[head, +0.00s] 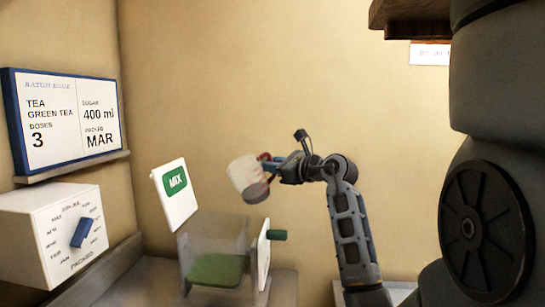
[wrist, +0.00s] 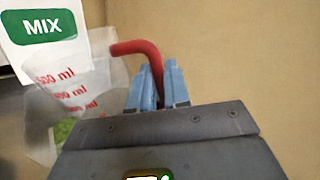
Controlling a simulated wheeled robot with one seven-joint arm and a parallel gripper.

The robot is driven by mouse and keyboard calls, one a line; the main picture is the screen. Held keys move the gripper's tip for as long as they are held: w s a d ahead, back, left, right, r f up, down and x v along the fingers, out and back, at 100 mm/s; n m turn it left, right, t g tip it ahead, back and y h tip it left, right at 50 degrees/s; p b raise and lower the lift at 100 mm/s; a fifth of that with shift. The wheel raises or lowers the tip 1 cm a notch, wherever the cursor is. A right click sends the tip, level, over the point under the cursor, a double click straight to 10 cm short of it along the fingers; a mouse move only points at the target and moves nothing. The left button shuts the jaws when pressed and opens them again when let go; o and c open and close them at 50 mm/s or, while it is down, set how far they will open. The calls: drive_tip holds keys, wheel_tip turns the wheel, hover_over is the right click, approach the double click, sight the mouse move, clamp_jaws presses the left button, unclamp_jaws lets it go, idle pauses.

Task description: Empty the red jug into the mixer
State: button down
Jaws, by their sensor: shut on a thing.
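The red jug is a pale, see-through jug (head: 243,174) with red ml marks and a red handle. It hangs tilted in the air above the mixer (head: 198,248), a clear box with a green floor (head: 215,270). My gripper (head: 275,167) is shut on the red handle (wrist: 140,48), at the jug's right side. In the wrist view the jug's marked wall (wrist: 75,88) is left of my blue fingers (wrist: 158,85). A dark reddish round end of the jug faces down; I cannot tell whether liquid is inside or flowing.
A white MIX panel (head: 175,195) stands up at the mixer's back left. A dial box (head: 55,235) and a blue-framed batch board (head: 68,120) are at left. A wooden shelf (head: 410,18) hangs upper right.

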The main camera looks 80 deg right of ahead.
wheel_tip(320, 180, down, 2)
drive_tip(key=n+b, duration=0.1)
drive_tip(key=b, duration=0.1)
drive_tip(key=n+b, duration=0.1)
drive_tip(key=b, duration=0.1)
drive_tip(key=shift+w+a+f+n+g, duration=0.1)
drive_tip(key=shift+a+n+g, duration=0.05)
drive_tip(key=shift+n+g, duration=0.25)
drive_tip(key=shift+w+a+r+n+g+b, duration=0.15)
drive_tip(key=shift+w+a+r+n+b, duration=0.1)
drive_tip(key=shift+n+b, duration=0.3)
drive_tip(key=shift+w+a+r+n+g+b, duration=0.15)
drive_tip(key=shift+a+r+n+b, duration=0.15)
drive_tip(key=shift+n, duration=0.35)
drive_tip(key=shift+w+a+r+n+h, duration=0.4)
drive_tip(key=shift+w+a+r+n, duration=0.3)
drive_tip(key=shift+n, duration=0.5)
drive_tip(key=shift+w+a+f+n+g+b, duration=0.1)
drive_tip(key=shift+w+a+n+g+b, duration=0.2)
drive_tip(key=shift+n+b, duration=0.15)
drive_tip(key=shift+w+a+r+n+g+h+b, duration=0.2)
drive_tip(key=shift+w+a+n+b, duration=0.25)
drive_tip(key=shift+a+n+b, duration=0.2)
drive_tip(key=shift+w+a+r+n+g+h+b, duration=0.1)
drive_tip(key=shift+w+a+r+n+h+b, duration=0.1)
drive_tip(key=shift+w+a+n+b, duration=0.35)
drive_tip(key=shift+r, duration=0.15)
drive_tip(key=shift+a, duration=0.1)
